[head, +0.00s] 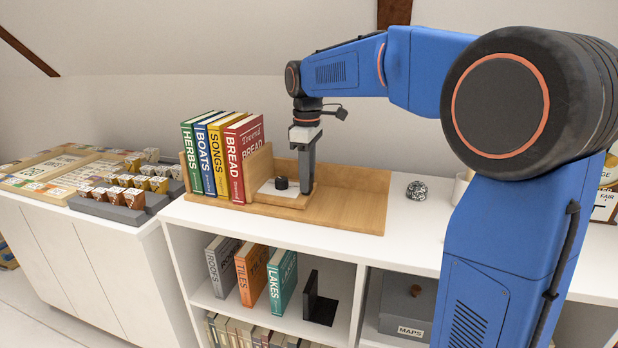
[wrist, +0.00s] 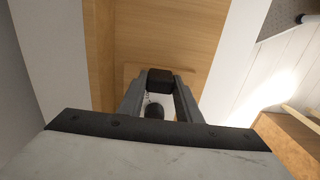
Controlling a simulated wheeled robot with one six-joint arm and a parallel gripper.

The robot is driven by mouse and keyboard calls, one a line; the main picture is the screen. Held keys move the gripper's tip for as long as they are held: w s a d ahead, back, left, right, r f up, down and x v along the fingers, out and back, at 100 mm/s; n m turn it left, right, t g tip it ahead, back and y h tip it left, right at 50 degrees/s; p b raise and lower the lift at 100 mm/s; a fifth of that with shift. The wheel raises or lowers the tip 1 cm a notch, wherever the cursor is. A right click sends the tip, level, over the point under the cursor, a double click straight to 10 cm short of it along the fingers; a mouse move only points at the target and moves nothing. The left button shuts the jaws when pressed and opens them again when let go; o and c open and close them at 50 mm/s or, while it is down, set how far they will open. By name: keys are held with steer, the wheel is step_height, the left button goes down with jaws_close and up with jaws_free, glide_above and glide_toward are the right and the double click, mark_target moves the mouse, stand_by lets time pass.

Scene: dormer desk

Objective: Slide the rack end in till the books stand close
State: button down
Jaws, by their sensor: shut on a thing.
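The wooden rack (head: 345,205) lies on top of the white shelf unit. A green HERBS book (head: 192,158), a blue BOATS book (head: 206,160), a yellow SONGS book (head: 219,160) and a red BREAD book (head: 236,165) stand side by side at its left. The wooden rack end (head: 259,172) stands just right of the red book; I cannot tell whether they touch. A black knob (head: 281,183) rises from its foot. My gripper (head: 306,188) points down over the foot, shut on a dark block (wrist: 160,80) between its fingertips, apparently part of the rack end.
Right of the rack end the board is bare. A patterned ball (head: 416,190) and a pale cup (head: 461,187) sit farther right on the white top. Lower shelves hold more books (head: 252,273), a black bookend (head: 318,300) and a grey MAPS box (head: 407,305). Small boxes (head: 130,190) stand left.

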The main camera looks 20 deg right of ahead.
mark_target(293, 189)
steer(key=w+a, duration=0.2)
steer(key=a, duration=0.1)
steer(key=shift+w+a, duration=0.2)
steer(key=c, duration=1.3)
jaws_free()
step_height(293, 189, up, 18)
steer(key=shift+f, duration=0.25)
